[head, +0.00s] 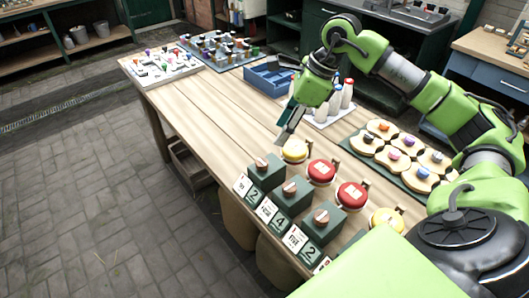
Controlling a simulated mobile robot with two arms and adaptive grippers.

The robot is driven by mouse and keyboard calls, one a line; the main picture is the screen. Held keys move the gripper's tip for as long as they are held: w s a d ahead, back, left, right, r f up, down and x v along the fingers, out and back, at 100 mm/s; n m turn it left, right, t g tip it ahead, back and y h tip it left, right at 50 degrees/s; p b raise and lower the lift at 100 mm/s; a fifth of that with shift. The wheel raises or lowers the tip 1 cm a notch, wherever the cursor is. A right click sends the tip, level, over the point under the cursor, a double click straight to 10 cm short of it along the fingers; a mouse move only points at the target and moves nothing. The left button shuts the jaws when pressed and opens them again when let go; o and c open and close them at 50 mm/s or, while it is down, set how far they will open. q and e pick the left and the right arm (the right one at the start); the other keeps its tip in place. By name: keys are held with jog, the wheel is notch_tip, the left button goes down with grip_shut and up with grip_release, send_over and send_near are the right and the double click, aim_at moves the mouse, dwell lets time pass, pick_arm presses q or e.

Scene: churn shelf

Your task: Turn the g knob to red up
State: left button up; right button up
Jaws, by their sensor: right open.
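Several dark green boxes with copper-coloured knobs stand in a row along the near edge of the wooden table. The nearest box to my gripper has a knob (262,163); the middle box has a knob (290,188); the third has a knob (321,216). White cards with marks and numerals are on their fronts, but the letters are too small to tell which is g. My right gripper (285,136) is open and empty, pointing down above and behind the first box, near a yellow round lid (295,149). My left gripper is not in view.
Red lids (321,172) and another yellow lid (387,220) stand behind the boxes. A green board (361,153) with several knobbed wooden pieces is at right. White bottles (347,93) and a blue tray (268,79) stand behind. The table's left middle is clear.

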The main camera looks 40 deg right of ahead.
jog(key=p, duration=0.2)
send_near(262, 162)
jog(key=f, duration=0.1)
jog(key=p+x, duration=0.1)
jog(key=x, duration=0.6)
jog(key=shift+w+a+r, duration=0.15)
jog(key=shift+w+f, duration=0.1)
jog(key=shift+f, duration=0.25)
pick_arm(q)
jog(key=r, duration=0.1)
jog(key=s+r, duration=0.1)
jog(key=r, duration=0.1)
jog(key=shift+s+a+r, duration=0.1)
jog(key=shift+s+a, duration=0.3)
pick_arm(e)
jog(key=c, duration=1.1)
